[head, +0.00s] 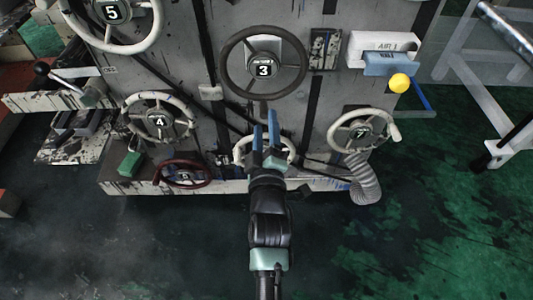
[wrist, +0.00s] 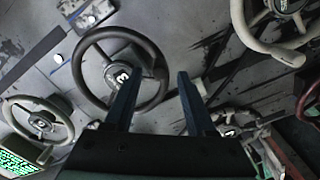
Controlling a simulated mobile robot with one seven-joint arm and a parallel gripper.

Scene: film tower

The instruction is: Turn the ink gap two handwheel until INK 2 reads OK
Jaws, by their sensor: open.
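Several numbered handwheels are on the grey machine face; I cannot tell which is ink gap two, and no INK 2 reading is legible. Dark-rimmed wheel 3 (head: 263,71) is at upper middle, and in the wrist view (wrist: 122,77) it lies beyond my left finger. A pale wheel (head: 240,150) low in the middle is partly hidden behind my gripper (head: 265,125). Pale wheel 7 (head: 361,134) is to its right. A pale wheel (head: 158,120), its number unclear, is left. My gripper is open and empty, its two fingers apart in the wrist view (wrist: 157,85).
Pale wheel 5 (head: 112,14) is at upper left, a dark red wheel (head: 184,174) low left. A yellow knob (head: 399,83) sticks out below the AIR 1 box (head: 383,48). A ribbed hose (head: 365,182) hangs at lower right. The green floor (head: 420,230) is clear.

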